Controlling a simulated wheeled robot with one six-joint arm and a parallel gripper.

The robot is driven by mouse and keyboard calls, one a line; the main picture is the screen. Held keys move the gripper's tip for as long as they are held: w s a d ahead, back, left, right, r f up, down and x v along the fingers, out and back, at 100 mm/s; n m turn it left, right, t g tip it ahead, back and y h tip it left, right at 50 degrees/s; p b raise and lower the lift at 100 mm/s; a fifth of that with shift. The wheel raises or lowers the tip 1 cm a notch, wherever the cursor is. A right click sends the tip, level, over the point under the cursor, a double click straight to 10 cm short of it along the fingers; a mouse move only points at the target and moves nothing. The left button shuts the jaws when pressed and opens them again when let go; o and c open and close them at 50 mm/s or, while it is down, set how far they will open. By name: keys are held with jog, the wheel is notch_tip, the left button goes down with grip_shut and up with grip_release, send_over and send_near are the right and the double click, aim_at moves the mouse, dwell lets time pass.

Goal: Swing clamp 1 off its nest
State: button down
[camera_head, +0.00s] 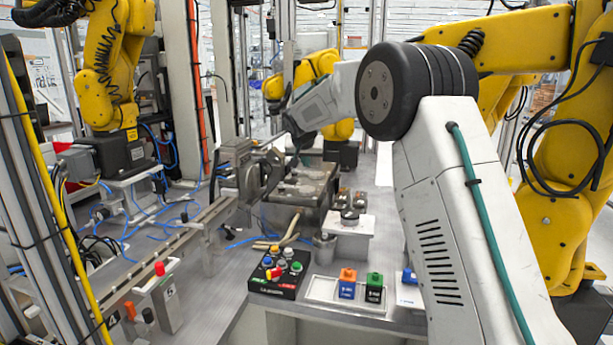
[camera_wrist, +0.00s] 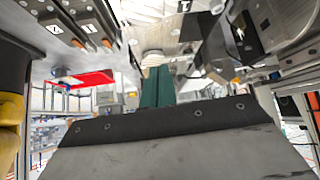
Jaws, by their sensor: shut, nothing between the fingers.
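My gripper (camera_wrist: 157,84) shows in the wrist view as two dark green fingers pressed together, empty. In the head view my arm reaches left over the metal fixture (camera_head: 308,188), and my gripper (camera_head: 303,142) is small and partly hidden behind the wrist. A grey metal clamp-like mechanism (camera_head: 250,172) stands at the fixture's left end. In the wrist view a white plate with a dark mark (camera_wrist: 184,6) lies beyond the fingertips, with metal parts (camera_wrist: 250,35) at right. I cannot tell which part is clamp 1, or whether the fingers touch anything.
A button box (camera_head: 280,272) and a tray with coloured blocks (camera_head: 347,290) sit at the bench front. Two dark numbered blocks (camera_wrist: 62,30) show in the wrist view. A yellow robot arm (camera_head: 112,70) stands at left; cables (camera_head: 150,225) lie below it.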

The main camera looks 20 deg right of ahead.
jog(key=x, duration=1)
jog(key=shift+s+a+f, duration=0.1)
jog(key=shift+s, duration=0.1)
jog(key=shift+s+a, duration=0.3)
jog(key=shift+s, duration=0.3)
jog(key=shift+s+a, duration=0.3)
jog(key=shift+s, duration=0.25)
jog(key=shift+s+a, duration=0.25)
jog(key=shift+s, duration=0.4)
